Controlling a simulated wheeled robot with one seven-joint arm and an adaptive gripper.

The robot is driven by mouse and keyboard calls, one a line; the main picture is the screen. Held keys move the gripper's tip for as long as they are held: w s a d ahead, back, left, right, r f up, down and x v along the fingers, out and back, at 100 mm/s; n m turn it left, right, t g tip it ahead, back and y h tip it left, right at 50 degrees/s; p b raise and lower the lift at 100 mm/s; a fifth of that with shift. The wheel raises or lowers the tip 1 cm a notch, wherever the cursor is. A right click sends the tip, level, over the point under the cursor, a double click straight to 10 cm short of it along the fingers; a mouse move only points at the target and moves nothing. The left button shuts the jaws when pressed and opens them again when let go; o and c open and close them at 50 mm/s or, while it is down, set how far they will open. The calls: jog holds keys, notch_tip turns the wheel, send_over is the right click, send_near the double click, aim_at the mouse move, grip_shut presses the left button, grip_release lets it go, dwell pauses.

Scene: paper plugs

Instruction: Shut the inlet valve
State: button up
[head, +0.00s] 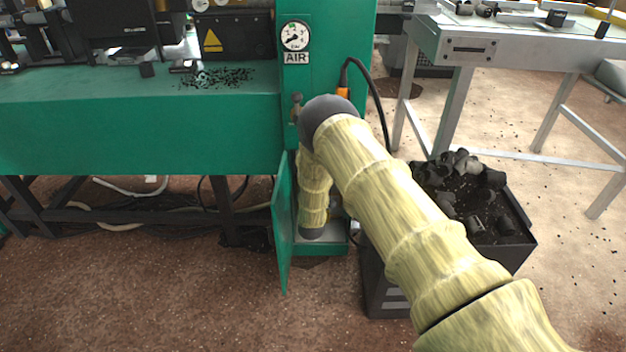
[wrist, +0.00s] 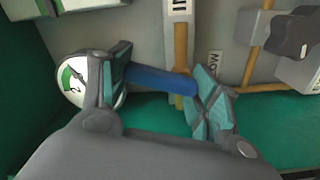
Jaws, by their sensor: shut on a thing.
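In the wrist view, a blue lever handle (wrist: 150,76) lies crosswise to an upright yellow pipe (wrist: 181,45), tilted slightly down to the right.
A round gauge (wrist: 73,80) sits left of the fingers, and a dark grey knob (wrist: 295,37) is at the right. The cabinet door (head: 282,230) stands open left of my arm. A black bin (head: 515,235) of dark plugs stands to the right.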

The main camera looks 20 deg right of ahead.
jog(key=shift+w+a+n, duration=0.1)
jog(key=shift+a+n, duration=0.1)
jog(key=shift+n, duration=0.85)
jog(key=shift+a+n, duration=0.15)
jog(key=shift+n, duration=0.9)
jog(key=o, duration=1)
jog(key=v, duration=1.2)
